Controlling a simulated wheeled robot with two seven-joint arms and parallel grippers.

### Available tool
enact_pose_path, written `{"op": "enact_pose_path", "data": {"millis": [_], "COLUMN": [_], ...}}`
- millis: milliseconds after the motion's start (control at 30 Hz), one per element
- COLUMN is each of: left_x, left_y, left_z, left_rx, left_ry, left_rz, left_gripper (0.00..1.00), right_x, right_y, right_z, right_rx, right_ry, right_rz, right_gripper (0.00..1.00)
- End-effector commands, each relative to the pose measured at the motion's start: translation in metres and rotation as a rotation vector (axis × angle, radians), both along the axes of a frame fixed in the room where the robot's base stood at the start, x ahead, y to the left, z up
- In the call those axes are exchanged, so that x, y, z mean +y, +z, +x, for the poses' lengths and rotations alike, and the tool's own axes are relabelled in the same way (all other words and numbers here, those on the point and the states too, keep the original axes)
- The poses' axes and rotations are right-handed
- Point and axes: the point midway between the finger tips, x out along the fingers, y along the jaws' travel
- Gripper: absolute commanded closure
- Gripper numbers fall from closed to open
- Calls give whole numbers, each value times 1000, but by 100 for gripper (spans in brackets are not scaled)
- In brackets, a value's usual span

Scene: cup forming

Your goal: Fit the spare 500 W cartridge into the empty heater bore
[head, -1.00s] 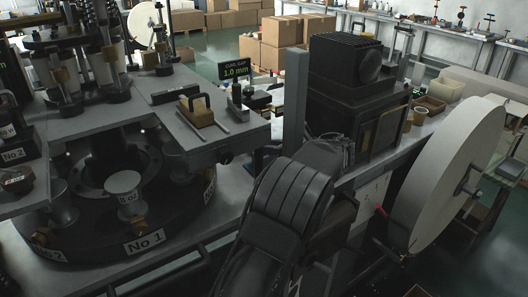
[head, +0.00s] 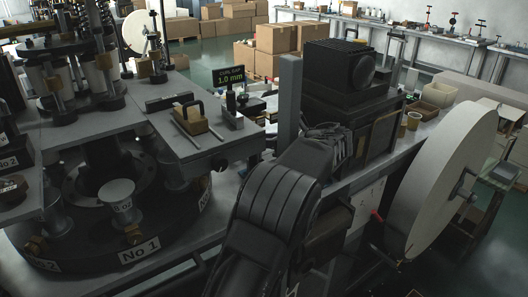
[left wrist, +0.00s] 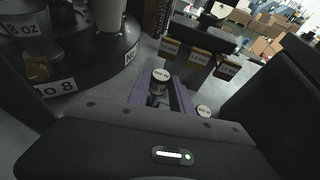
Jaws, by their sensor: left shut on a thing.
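In the left wrist view my left gripper (left wrist: 163,97) has purple fingers and is shut on a short dark cylinder with a pale, lettered round end (left wrist: 160,75), which looks like the cartridge. Its lettering is too small to read surely. A second pale, lettered round end (left wrist: 203,110) shows just right of the fingers. Beyond them stands a dark block with several brown plates (left wrist: 199,57) bearing white labels. I cannot make out which opening is the empty heater bore.
A round dark turntable with a No 1 label (head: 140,250) and metal cups fills the left. A black boxy machine (head: 345,75) stands at back centre, and a large pale disc (head: 450,180) at right. In the left wrist view the turntable edge (left wrist: 125,62) is close to my left gripper.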

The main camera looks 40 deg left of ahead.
Motion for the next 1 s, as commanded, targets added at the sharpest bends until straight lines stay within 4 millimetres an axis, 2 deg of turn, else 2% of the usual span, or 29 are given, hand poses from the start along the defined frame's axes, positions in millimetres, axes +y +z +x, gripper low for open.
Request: {"op": "enact_pose_path", "data": {"millis": [100,300,1000], "left_x": [0,0,0], "left_y": [25,52,55], "left_z": [0,0,0], "left_rx": [-4,-2,1], "left_ry": [-1,1,0], "left_rz": [-1,-1,-1], "left_gripper": [100,100,100], "right_x": [0,0,0], "right_y": [0,0,0], "right_z": [0,0,0], "right_rx": [0,0,0], "right_ry": [0,0,0], "right_rz": [0,0,0], "right_gripper": [64,64,64]}}
